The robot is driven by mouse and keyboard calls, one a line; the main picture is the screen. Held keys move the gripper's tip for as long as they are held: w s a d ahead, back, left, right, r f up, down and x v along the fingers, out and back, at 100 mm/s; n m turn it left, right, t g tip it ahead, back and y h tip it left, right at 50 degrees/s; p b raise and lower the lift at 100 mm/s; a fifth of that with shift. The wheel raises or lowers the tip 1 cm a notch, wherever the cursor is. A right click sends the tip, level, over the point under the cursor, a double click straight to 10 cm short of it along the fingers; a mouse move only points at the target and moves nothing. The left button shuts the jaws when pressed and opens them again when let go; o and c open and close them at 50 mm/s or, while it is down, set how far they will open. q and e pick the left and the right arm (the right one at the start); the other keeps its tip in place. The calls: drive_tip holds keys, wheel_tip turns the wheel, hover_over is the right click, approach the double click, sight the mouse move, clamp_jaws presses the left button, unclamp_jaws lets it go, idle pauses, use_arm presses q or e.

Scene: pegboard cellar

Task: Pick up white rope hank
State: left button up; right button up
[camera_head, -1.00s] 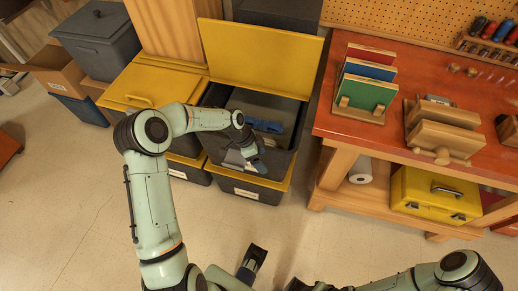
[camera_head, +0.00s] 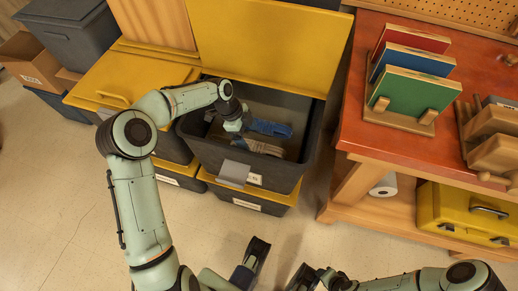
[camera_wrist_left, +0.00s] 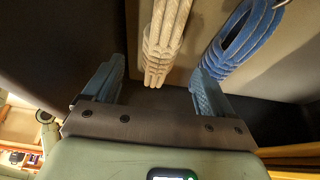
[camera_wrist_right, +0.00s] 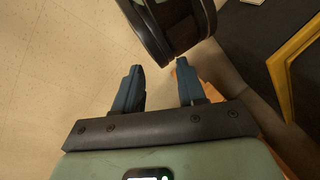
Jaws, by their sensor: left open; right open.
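The white rope hank (camera_head: 264,148) lies in the open dark grey bin (camera_head: 213,152), beside a blue rope hank (camera_head: 271,128). My left gripper (camera_head: 236,124) is inside the bin, just left of the hanks, pointing down. In the left wrist view the white hank (camera_wrist_left: 163,42) shows between the two open fingers (camera_wrist_left: 158,80), with nothing gripped. I cannot tell how far off it is in depth. The blue hank (camera_wrist_left: 240,40) is by the right finger there. My right gripper (camera_wrist_right: 160,88) is open and empty above the floor, with a dark rounded part close before its fingertips.
The bin's raised yellow lid (camera_head: 265,45) stands behind it. A closed yellow-lidded bin (camera_head: 128,82) is at left. An orange-topped bench (camera_head: 375,135) with upright boards stands close at right, with a yellow case (camera_head: 465,212) below. The front floor is open.

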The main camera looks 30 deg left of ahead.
sight(257, 145)
use_arm(q)
drive_tip(key=x, duration=0.3)
drive_tip(key=b+x, duration=0.1)
drive_tip(key=x, duration=0.1)
drive_tip(key=d+b+x, duration=0.1)
drive_tip(key=x, duration=0.2)
drive_tip(key=shift+w, duration=0.15)
drive_tip(key=shift+r, duration=0.1)
drive_tip(key=c, duration=1.2)
use_arm(e)
drive_tip(key=shift+t+h, duration=0.4)
drive_tip(key=shift+t, duration=0.3)
drive_tip(key=w+f, duration=0.1)
drive_tip(key=w+d+f, duration=0.1)
drive_tip(key=w+d, duration=0.1)
drive_tip(key=w, duration=0.1)
drive_tip(key=shift+f, duration=0.4)
